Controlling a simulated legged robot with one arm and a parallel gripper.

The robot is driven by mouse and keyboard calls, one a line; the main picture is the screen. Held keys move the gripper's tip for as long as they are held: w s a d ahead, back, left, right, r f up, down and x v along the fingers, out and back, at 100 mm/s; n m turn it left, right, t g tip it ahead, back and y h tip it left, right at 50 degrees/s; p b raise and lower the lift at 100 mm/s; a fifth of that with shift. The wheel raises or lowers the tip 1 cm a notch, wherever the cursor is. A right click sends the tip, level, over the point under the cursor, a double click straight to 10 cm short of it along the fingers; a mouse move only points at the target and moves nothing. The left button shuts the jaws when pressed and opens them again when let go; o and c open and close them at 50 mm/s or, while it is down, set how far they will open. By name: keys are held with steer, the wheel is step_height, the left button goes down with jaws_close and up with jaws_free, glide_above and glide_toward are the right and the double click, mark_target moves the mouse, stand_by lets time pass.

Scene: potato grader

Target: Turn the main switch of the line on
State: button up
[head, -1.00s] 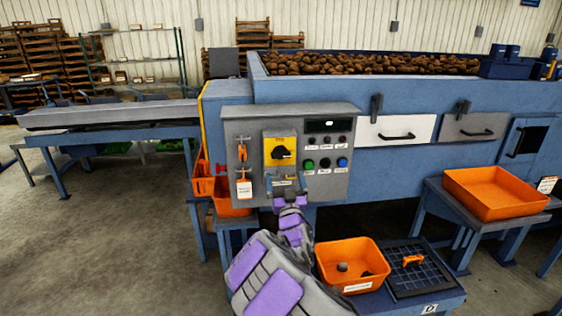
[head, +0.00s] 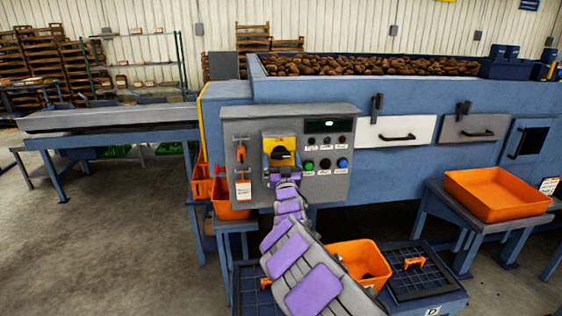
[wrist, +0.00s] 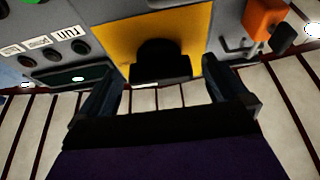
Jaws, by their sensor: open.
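The main switch (head: 282,154) is a black knob on a yellow plate (head: 270,143) on the grey control panel. My gripper (head: 283,162) is at the panel, right in front of the lower part of the yellow plate. In the wrist view the black knob (wrist: 162,60) lies between the two dark, spread fingers of my gripper (wrist: 160,72). The fingers stand apart on either side of it, and I see no clear contact. The gripper hides the lower part of the switch in the head view. I cannot tell which position the knob points to.
Green, black and blue buttons (head: 325,163) sit right of the switch, under a dark display (head: 321,126). An orange lockout piece with a white tag (head: 243,188) hangs left. An orange bin (head: 340,252) and a grid-topped stand (head: 420,285) are below.

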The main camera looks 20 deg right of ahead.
steer(key=shift+w+r, duration=0.1)
steer(key=shift+w, duration=0.05)
steer(key=c, duration=1.1)
steer(key=shift+o, duration=0.2)
